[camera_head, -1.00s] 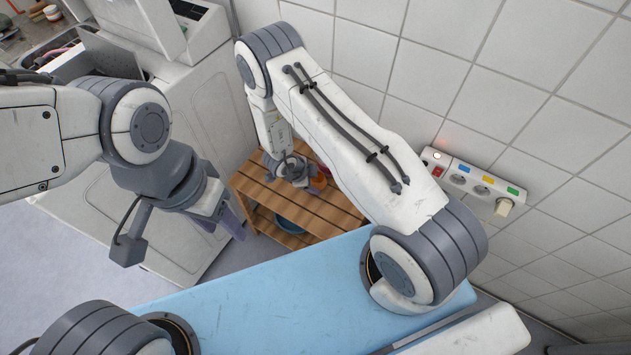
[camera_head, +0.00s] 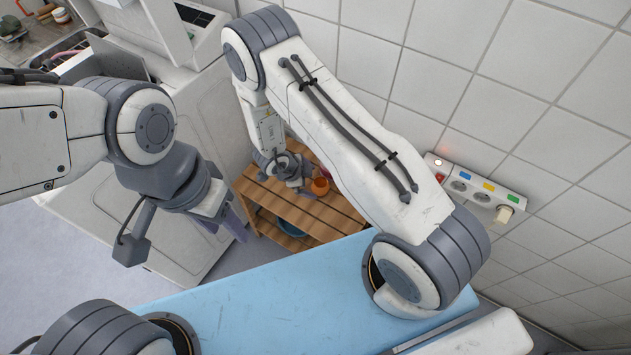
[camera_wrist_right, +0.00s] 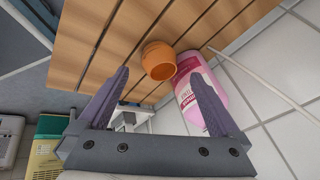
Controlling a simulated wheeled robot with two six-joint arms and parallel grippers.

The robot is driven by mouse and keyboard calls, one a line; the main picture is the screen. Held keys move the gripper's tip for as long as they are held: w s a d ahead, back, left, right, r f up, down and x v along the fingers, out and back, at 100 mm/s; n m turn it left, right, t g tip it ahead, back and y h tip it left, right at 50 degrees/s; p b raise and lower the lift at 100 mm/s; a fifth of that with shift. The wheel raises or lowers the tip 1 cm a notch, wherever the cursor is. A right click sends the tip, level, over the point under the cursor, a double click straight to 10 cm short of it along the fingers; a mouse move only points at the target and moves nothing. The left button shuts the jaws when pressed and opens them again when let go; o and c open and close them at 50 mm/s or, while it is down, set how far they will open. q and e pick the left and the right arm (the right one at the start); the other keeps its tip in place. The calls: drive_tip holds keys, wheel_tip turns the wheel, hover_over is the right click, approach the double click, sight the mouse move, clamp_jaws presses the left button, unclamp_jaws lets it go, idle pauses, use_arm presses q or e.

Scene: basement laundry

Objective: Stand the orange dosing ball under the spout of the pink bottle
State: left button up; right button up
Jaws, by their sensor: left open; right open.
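The orange dosing ball (camera_wrist_right: 159,60), a round cup with an open mouth, sits on the slatted wooden shelf. It also shows in the head view (camera_head: 320,187), beside my right gripper. The pink bottle (camera_wrist_right: 220,84) with a white-lettered label is close to the right of the ball in the right wrist view. Its spout cannot be made out, and my arm hides most of it in the head view. My right gripper (camera_wrist_right: 160,78) is open and empty, its fingers spread to either side of the ball in the picture. My left gripper (camera_head: 238,226) is open and empty, left of the shelf.
The wooden shelf (camera_head: 300,212) stands between a white washer (camera_head: 125,230) and the tiled wall. A blue basin (camera_head: 290,226) is on its lower level. A power strip (camera_head: 474,186) is on the wall. A green-and-yellow box (camera_wrist_right: 45,145) shows at lower left in the wrist view.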

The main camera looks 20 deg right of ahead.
drive_tip(key=w+p+v, duration=0.1)
drive_tip(key=v, duration=0.5)
drive_tip(key=shift+s, duration=0.5)
drive_tip(key=shift+r, duration=0.15)
